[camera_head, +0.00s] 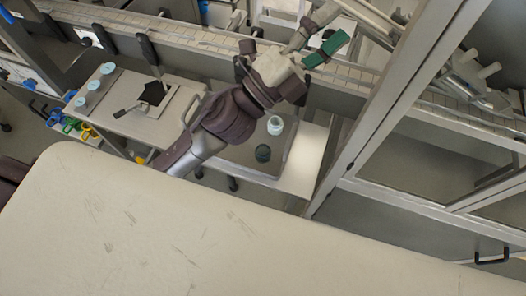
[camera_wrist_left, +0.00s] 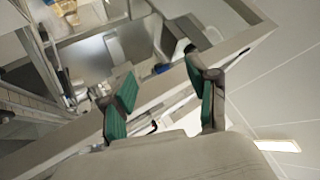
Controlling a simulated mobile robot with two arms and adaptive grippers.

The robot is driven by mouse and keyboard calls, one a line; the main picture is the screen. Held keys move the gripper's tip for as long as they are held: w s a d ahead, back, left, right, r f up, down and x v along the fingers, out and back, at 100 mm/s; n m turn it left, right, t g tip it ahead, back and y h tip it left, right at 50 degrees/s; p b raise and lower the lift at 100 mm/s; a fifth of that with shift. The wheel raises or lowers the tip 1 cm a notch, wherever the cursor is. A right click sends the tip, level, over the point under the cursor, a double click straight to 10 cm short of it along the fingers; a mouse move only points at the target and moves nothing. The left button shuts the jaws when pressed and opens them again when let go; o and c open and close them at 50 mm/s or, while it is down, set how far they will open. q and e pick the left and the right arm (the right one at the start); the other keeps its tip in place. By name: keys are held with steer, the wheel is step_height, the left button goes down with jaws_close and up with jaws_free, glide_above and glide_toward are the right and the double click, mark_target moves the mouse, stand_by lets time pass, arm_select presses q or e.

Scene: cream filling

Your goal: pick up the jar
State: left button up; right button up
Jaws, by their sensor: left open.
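A small pale mint-white jar (camera_head: 275,125) stands on a grey tray (camera_head: 244,156) on the cart behind the cream table. A dark green round piece (camera_head: 263,153), perhaps a lid, lies on the tray just in front of it. My left gripper (camera_head: 328,47) is above and to the right of the jar in the head view, well apart from it. Its green-padded fingers are spread with nothing between them in the left wrist view (camera_wrist_left: 162,92). The jar cannot be made out in the left wrist view. My right gripper is not seen.
A cream table (camera_head: 200,235) fills the foreground. Several pale round containers (camera_head: 93,86) and a black item (camera_head: 155,93) lie on the left cart. A conveyor (camera_head: 205,40) runs behind. A metal-framed cabinet (camera_head: 405,80) stands right of the tray.

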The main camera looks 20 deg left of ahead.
arm_select(q)
steer(key=s+d+f+m+g+h, duration=0.2)
steer(key=s+d+m+g, duration=0.3)
steer(key=m+g, duration=0.55)
steer(key=s+d+f+m+g+h, duration=0.1)
steer(key=s+d+f+m+g, duration=0.1)
steer(key=s+d+m+g, duration=0.6)
steer(key=m+y+p, duration=0.2)
steer(key=m+y, duration=1)
steer(key=y, duration=0.6)
glide_above(263, 151)
step_height(263, 151, down, 26)
steer(key=shift+a+f, duration=0.1)
steer(key=shift+f, duration=0.05)
step_height(263, 151, down, 5)
steer(key=p, duration=0.3)
steer(key=shift+s, duration=0.1)
steer(key=shift+f, duration=0.25)
steer(key=c, duration=0.7)
